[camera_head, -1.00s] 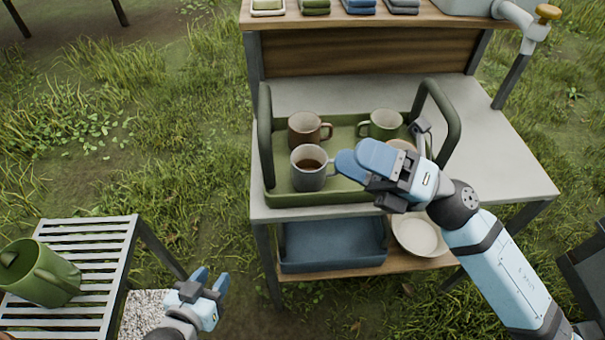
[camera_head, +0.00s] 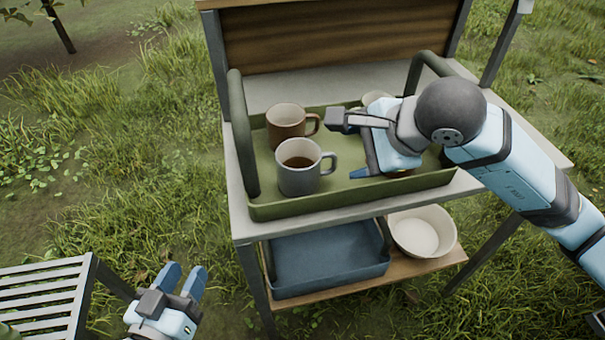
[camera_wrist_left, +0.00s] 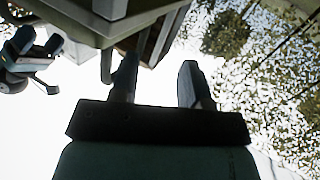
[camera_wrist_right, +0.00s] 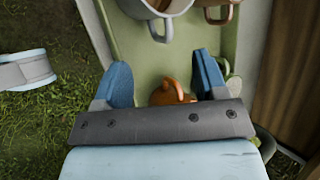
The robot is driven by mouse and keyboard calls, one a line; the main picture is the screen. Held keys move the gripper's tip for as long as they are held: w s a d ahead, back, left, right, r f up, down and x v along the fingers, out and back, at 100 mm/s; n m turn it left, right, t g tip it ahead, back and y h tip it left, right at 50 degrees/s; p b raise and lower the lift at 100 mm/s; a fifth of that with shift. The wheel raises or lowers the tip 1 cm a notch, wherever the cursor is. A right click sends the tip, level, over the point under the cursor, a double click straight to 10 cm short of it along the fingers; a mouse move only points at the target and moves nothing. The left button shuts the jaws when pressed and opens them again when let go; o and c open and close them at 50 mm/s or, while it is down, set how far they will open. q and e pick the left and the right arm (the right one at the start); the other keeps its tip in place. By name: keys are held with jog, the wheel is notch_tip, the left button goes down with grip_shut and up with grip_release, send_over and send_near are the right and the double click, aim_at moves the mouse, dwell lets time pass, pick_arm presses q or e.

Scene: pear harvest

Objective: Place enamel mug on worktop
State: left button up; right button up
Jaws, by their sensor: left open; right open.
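A grey mug (camera_head: 299,178) with brown contents stands upright in the green tray (camera_head: 290,210), handle to the right. A brown mug (camera_head: 286,128) stands behind it. I cannot tell which mug is the enamel one. My right gripper (camera_wrist_right: 163,78) is open above the tray, to the right of the grey mug. In the right wrist view a small orange object (camera_wrist_right: 172,93) lies between the fingers, partly hidden. The pale rim of another mug (camera_head: 377,98) shows behind my right gripper. My left gripper (camera_head: 186,278) is open and empty, away from the tray at lower left.
The tray, with tall end handles, takes up much of the worktop (camera_head: 275,92); a bare strip lies behind it. A blue bin (camera_head: 330,262) and a white bowl (camera_head: 423,232) sit on the lower shelf. A slatted table (camera_head: 45,290) stands at lower left.

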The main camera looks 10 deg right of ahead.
aim_at(308, 169)
jog(key=b+x, duration=0.1)
jog(key=x, duration=0.6)
jog(key=shift+w+r+b, duration=0.1)
jog(key=shift+w+b, duration=0.05)
jog(key=shift+b, duration=0.15)
jog(key=shift+w, duration=0.15)
pick_arm(q)
jog(key=r, duration=0.1)
jog(key=d+r+t+h, duration=0.1)
jog(key=r, duration=0.1)
jog(key=shift+d+r+t, duration=0.1)
jog(key=shift+r+t, duration=0.05)
jog(key=shift+t, duration=0.15)
pick_arm(e)
grip_shut()
